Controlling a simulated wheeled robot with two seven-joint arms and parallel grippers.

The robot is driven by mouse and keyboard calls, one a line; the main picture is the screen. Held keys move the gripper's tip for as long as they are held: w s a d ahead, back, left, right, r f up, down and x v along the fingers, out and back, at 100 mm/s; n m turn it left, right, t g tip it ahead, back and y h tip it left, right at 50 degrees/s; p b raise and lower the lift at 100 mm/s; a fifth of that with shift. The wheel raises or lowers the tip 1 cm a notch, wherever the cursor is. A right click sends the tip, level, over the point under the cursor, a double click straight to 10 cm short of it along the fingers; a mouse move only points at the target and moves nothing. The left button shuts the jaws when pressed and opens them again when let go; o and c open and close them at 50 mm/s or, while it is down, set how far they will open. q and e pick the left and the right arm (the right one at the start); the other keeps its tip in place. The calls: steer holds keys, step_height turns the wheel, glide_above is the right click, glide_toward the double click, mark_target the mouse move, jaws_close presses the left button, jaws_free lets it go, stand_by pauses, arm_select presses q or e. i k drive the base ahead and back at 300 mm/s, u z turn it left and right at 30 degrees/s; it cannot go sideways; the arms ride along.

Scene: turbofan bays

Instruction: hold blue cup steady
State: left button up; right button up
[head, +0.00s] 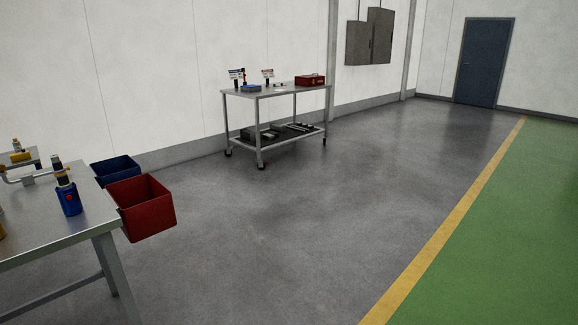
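I see no object that is clearly a blue cup. A small blue item (70,201) with a red spot and a dark and tan upper part stands upright on the metal table (52,232) at the left. I cannot tell whether it is a cup. Neither of my grippers is in view.
A red bin (148,212) and a blue bin (115,170) hang at the table's right side. A wheeled cart (292,90) with a red box (311,80) stands by the wall. A blue door (482,62) is far right. The grey floor (300,230) is clear.

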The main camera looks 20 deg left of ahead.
mark_target(64, 183)
steer(key=u, duration=1.25)
steer(key=i, duration=1.2)
steer(key=u, duration=0.8)
